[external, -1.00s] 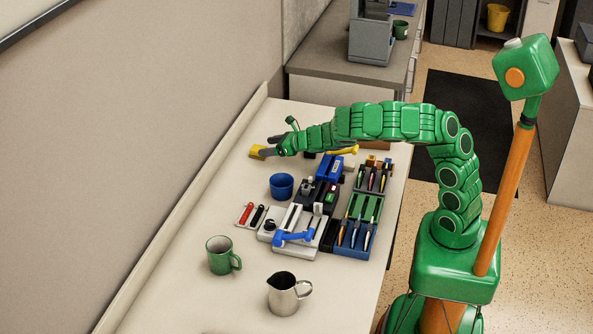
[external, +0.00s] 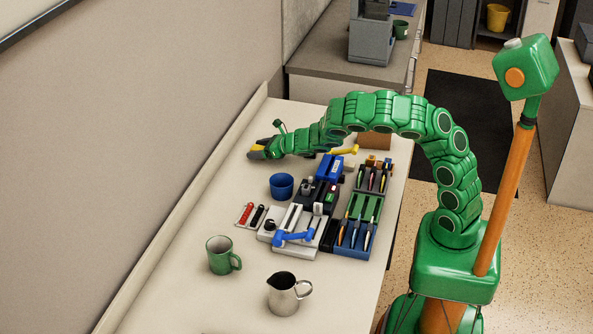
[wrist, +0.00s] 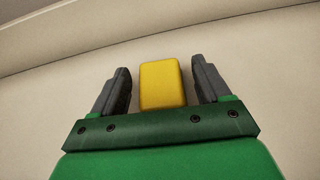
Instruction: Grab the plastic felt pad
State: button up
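The felt pad appears as a small yellow block (wrist: 162,84) in the wrist view, lying on the pale counter. My gripper (wrist: 162,80) is open, with one dark finger on each side of the yellow block and a narrow gap showing on both sides. The block's near end is hidden by the green gripper body. In the external view my gripper (external: 264,147) is low at the far left of the counter. There the yellow block (external: 256,155) is mostly hidden by the fingers, with only a small part showing.
A blue cup (external: 281,187) stands nearest my gripper. Several tools and a tray of pens (external: 357,224) fill the counter's right. A green mug (external: 221,256) and a steel pitcher (external: 285,294) stand in front. A wall runs along the left; counter (external: 215,205) beside it is clear.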

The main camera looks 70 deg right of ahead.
jog(key=c, duration=1)
jog(key=shift+o, duration=0.2)
jog(key=shift+r, duration=0.15)
jog(key=shift+r, duration=0.6)
jog(key=s+a+r, duration=0.3)
jog(key=s+r, duration=0.8)
jog(key=s, duration=0.2)
jog(key=shift+s+r, duration=0.25)
jog(key=shift+s, duration=0.05)
